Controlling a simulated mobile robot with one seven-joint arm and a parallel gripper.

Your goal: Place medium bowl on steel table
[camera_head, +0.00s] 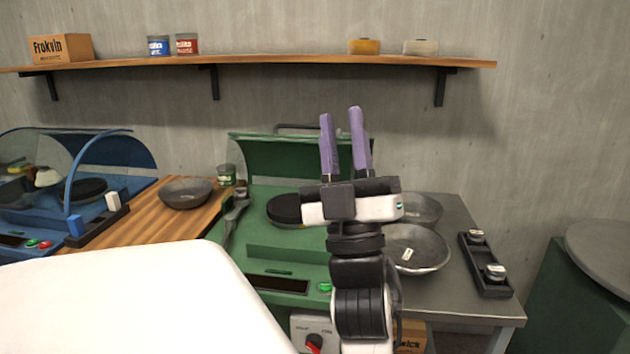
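My gripper (341,113) has two purple fingers pointing up, apart with nothing between them. It stands in front of the green machine. A grey bowl (186,192) sits on the wooden counter to the left. Two more grey bowls rest on the steel table (465,285) at the right: a larger-looking front bowl (425,250) with a small white label, and a back bowl (424,210), both partly hidden by my arm. I cannot tell for sure which bowl is the medium one.
The green machine (262,262) with a raised lid and dark round disc (284,208) is in the middle. A black holder (486,265) with weights lies on the steel table's right side. A blue machine (85,195) is at left. A white surface (130,305) fills the lower left.

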